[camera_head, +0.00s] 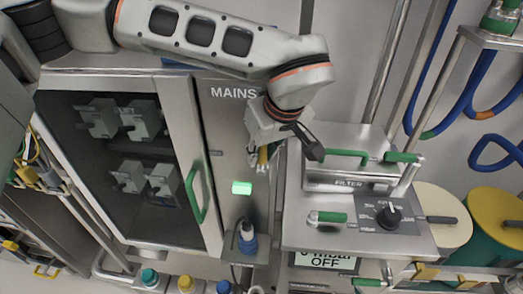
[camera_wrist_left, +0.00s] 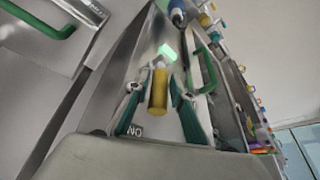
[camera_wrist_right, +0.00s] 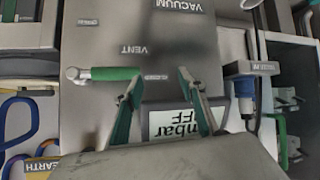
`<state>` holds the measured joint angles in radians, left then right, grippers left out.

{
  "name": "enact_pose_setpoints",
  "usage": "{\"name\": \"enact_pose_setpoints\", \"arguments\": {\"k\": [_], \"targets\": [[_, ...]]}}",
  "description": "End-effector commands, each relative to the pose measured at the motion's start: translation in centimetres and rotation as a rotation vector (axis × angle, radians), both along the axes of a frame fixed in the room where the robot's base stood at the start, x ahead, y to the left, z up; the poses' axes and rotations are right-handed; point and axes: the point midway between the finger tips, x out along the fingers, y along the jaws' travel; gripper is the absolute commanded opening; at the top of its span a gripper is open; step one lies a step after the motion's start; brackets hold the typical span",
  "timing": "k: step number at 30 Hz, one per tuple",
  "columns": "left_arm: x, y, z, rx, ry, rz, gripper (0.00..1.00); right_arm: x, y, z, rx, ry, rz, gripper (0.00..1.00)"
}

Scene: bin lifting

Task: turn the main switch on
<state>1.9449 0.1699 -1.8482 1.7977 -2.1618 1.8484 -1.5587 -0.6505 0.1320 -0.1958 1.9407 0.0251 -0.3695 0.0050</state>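The main switch has a yellow handle (camera_wrist_left: 158,90) on the grey panel under the MAINS label (camera_head: 234,93). In the left wrist view the handle stands between the two fingers of my left gripper (camera_wrist_left: 156,96), which look open with a gap on each side. An upside-down ON mark (camera_wrist_left: 138,130) shows near the finger base. In the head view my left gripper (camera_head: 267,150) is at the panel and hides most of the switch. A green lamp (camera_head: 241,187) is lit below it. My right gripper (camera_wrist_right: 160,90) is open and empty in front of the pressure display (camera_wrist_right: 173,123).
A glass-front cabinet (camera_head: 215,237) with a green handle (camera_head: 195,195) is left of the switch. A blue plug (camera_head: 247,240) hangs below. A green-handled vent valve (camera_wrist_right: 104,74) is near my right gripper.

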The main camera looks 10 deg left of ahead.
Motion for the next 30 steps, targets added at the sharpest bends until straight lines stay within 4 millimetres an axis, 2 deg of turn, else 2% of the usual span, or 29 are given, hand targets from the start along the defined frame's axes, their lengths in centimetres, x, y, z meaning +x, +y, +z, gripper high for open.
{"name": "enact_pose_setpoints", "arguments": {"k": [10, 14, 30], "targets": [[0.1, 0.0, 0.1, 0.0, -0.003, 0.001, 0.34, -0.2, 0.2, -0.1, 0.003, 0.003, 0.001, 0.4], [-0.1, -0.1, 0.8, -0.001, -0.006, 0.002, 0.34, -0.2, 0.2, 0.0, 0.003, 0.003, 0.001, 0.4], [-3.1, -2.4, 9.6, 0.0, -0.006, 0.001, 0.34, 0.0, 0.1, 0.0, 0.001, -0.001, 0.001, 0.4]]}}
